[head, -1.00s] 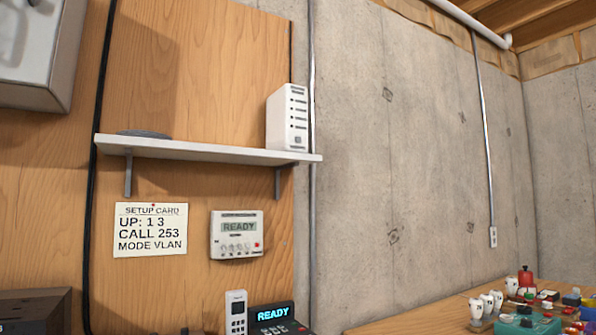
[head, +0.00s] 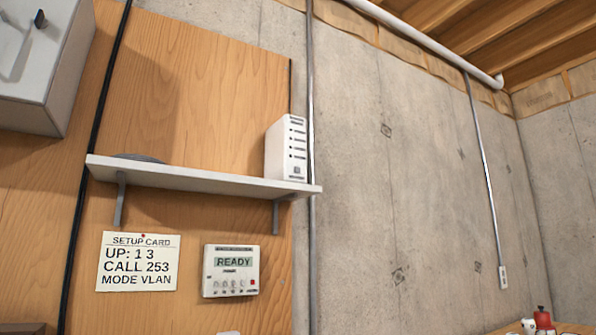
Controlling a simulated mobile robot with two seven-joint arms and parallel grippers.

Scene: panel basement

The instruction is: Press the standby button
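A white panel device (head: 231,271) is mounted on the wooden board below the shelf. Its screen reads READY, and a row of small buttons and one red spot sit beneath the screen. The button labels are too small to read, so I cannot tell which is standby. A setup card (head: 138,262) pinned to its left reads UP: 1 3, CALL 253, MODE VLAN. A white box with several dark marks (head: 286,150) stands upright on the shelf's right end. Neither of my grippers is in view.
The white shelf (head: 205,178) juts out above the panel device. A grey cabinet (head: 40,62) is at the upper left. Black cable runs down the board, and a conduit ends at a wall outlet (head: 503,277). A red-topped item (head: 542,317) shows at the lower right.

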